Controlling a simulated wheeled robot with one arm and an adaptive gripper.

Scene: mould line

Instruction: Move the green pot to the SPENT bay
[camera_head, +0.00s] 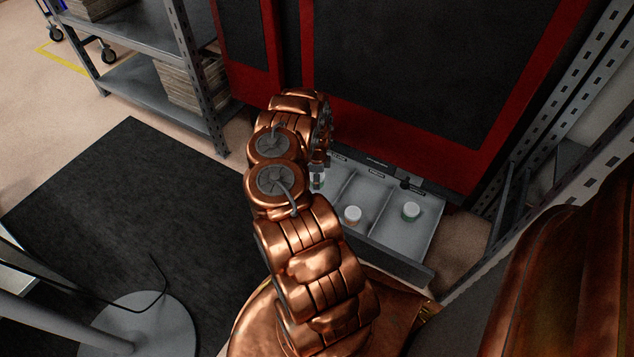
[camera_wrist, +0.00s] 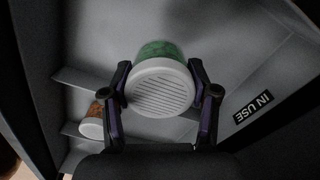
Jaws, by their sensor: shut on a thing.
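The green pot (camera_wrist: 158,50) has a white ribbed lid and sits between the two dark fingers of my gripper (camera_wrist: 160,78) in the wrist view. The gripper is shut on it. In the camera_head view, my gripper (camera_head: 318,172) is at the left part of the grey tray (camera_head: 392,264), mostly hidden behind my arm, and only a sliver of the pot shows. I cannot tell whether the pot touches the tray floor. An IN USE label (camera_wrist: 253,106) shows to the right of the pot. A SPENT label is not readable in either view.
An orange pot (camera_wrist: 92,122) with a white lid stands in the neighbouring bay; it also shows in the camera_head view (camera_head: 352,215). Another white-lidded pot (camera_head: 411,211) stands in the right bay. Thin dividers separate the bays. A red-framed machine (camera_head: 400,135) rises behind the tray.

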